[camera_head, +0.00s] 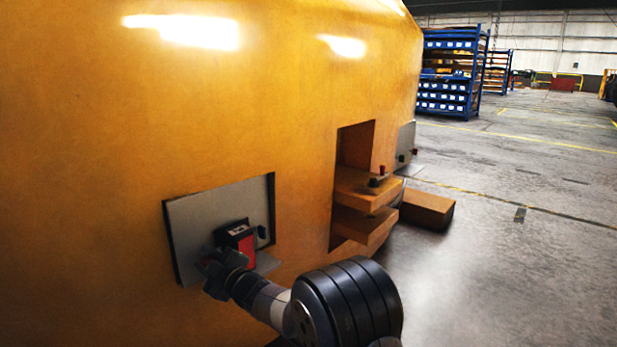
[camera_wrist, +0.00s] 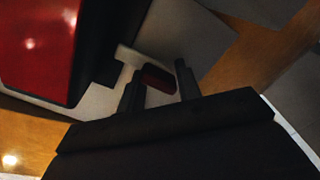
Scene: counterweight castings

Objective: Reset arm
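My gripper (camera_head: 226,268) reaches the grey recessed panel (camera_head: 195,225) in the big yellow casting. It is just below and left of a black-and-red box (camera_head: 240,238) mounted there. In the wrist view, my gripper's two dark fingers (camera_wrist: 159,80) stand apart with a gap. A small dark red piece (camera_wrist: 157,77) with a pale grey bar beside it shows between or just beyond the fingertips; I cannot tell if they touch it. The glossy red face of the box (camera_wrist: 38,45) fills the upper left there.
The yellow casting (camera_head: 300,120) fills the left side. To the right are a recess with protruding orange shelves (camera_head: 365,190), another grey panel (camera_head: 405,145) with small knobs, and an orange block (camera_head: 427,209) on the floor. Blue racks (camera_head: 452,70) stand far back. Right floor is clear.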

